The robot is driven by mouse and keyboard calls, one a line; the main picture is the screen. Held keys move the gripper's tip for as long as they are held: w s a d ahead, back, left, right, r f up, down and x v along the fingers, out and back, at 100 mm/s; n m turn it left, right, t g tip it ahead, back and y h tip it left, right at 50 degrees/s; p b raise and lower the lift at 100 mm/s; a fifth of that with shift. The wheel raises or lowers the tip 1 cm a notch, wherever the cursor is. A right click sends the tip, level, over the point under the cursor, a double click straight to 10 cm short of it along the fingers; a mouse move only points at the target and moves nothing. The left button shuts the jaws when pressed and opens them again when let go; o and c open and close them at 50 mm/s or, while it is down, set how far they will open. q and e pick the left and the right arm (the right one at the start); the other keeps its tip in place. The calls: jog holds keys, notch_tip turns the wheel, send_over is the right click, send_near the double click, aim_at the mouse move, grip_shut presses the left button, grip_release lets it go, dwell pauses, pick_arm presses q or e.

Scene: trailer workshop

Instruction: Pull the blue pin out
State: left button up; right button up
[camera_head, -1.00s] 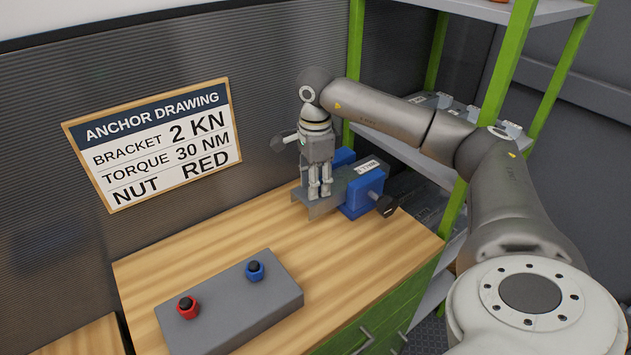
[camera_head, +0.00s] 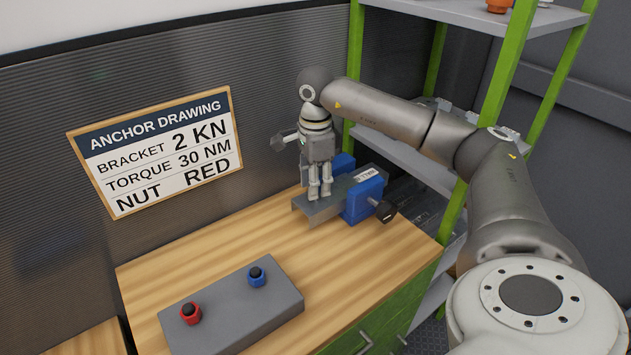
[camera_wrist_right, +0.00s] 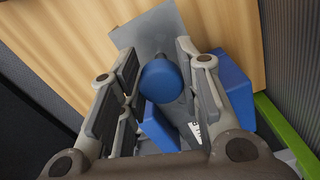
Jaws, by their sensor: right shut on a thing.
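The blue pin (camera_wrist_right: 161,80) shows in the right wrist view as a round blue head above a grey bracket. My right gripper (camera_head: 320,190) points down over the bracket (camera_head: 318,212); its fingers (camera_wrist_right: 162,66) stand on both sides of the blue head and are shut on it. In the head view the fingers hide the pin. The bracket is held in a blue vise (camera_head: 360,202) with a black handle. How deep the pin sits is hidden. My left gripper is not in view.
A sign (camera_head: 160,150) hangs on the wall. A green-framed shelf (camera_head: 490,90) stands at the right.

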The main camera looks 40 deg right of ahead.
jog(key=shift+r+p, duration=1.05)
jog(key=shift+r, duration=0.45)
jog(key=shift+r, duration=0.2)
jog(key=shift+r+p, duration=1.25)
jog(key=shift+r, duration=0.1)
jog(key=shift+a, duration=0.1)
